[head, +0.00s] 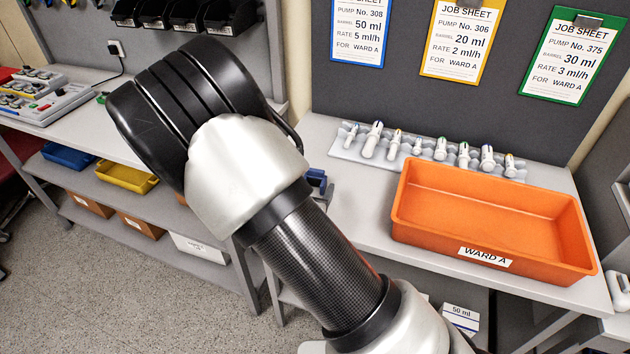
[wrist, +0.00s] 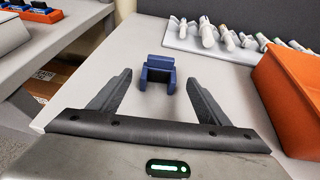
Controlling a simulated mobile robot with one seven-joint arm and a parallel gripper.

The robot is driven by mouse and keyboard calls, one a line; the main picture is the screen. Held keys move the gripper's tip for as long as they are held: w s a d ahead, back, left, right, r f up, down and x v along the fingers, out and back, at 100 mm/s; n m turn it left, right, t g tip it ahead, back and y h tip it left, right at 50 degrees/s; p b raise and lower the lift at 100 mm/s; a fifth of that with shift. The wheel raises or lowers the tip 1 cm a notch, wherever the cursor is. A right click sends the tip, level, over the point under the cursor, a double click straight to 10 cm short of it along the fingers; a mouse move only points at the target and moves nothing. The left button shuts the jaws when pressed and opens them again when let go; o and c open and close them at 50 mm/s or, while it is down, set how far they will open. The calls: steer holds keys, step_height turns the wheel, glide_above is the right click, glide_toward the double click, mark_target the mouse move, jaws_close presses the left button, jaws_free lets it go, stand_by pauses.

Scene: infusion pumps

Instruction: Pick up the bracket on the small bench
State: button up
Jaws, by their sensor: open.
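The bracket (wrist: 157,74) is a small dark blue U-shaped piece on the light grey top of the small bench (wrist: 135,122). In the wrist view it lies ahead of my gripper (wrist: 160,82), between the lines of its two fingers. The fingers are apart and nothing is held between them. In the head view my arm hides most of the bracket, and only a blue edge (head: 316,179) shows beside the arm.
An orange tray (head: 480,254) labelled WARD A stands right of the bracket. A rack of several white syringe-like parts (head: 390,150) lies behind it, below a grey panel with job sheets (head: 460,40). Another bench (head: 75,127) with bins stands at left.

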steer(key=shift+f+x, duration=0.2)
steer(key=shift+x, duration=2.55)
steer(key=shift+a, duration=0.1)
steer(key=shift+c, duration=0.2)
steer(key=c, duration=1.2)
